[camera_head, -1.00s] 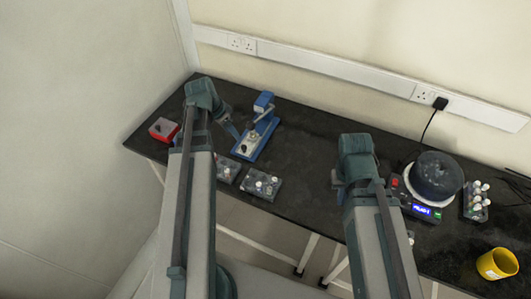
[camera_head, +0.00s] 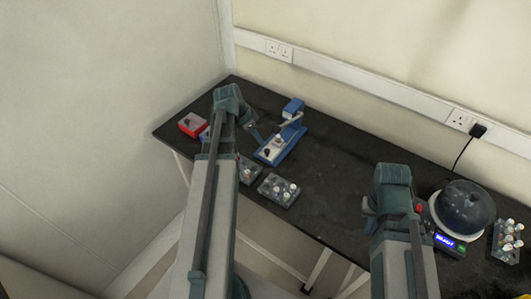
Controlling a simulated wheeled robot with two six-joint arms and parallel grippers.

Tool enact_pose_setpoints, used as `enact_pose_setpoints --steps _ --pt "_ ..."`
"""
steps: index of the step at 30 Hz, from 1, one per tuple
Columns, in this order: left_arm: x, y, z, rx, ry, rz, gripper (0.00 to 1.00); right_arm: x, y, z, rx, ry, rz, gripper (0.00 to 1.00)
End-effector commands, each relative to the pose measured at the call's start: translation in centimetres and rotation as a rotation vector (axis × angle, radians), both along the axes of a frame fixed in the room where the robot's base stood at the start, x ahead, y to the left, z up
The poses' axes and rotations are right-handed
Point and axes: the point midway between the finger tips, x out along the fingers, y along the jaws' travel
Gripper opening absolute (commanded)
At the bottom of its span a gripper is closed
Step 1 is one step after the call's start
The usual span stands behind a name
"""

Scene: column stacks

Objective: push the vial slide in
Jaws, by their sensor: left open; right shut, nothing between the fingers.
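Vial racks (camera_head: 279,190) stand near the front edge, one partly behind my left arm. A red box (camera_head: 193,124) is at the left end. The table's middle is clear.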

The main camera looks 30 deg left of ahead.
Motion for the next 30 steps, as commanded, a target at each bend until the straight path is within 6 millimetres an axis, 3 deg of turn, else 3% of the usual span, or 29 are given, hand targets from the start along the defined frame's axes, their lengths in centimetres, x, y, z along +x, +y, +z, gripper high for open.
enact_pose_setpoints --steps 1,16,21,30 --pt "0.3 -0.1 -1.5 0.000 0.000 -0.001 0.59 0.0 0.0 -1.5 0.000 0.000 0.000 0.00" --pt "2.9 -1.5 -8.3 0.000 0.001 -0.001 0.59 0.0 0.0 -8.3 0.000 0.000 0.000 0.00" --pt "3.4 -1.7 -9.4 0.000 0.001 0.000 0.59 0.0 0.0 -9.4 0.000 0.000 0.000 0.00" --pt "3.5 -1.8 -9.3 0.000 0.001 0.000 0.59 0.0 0.0 -9.3 0.000 0.000 0.000 0.00"
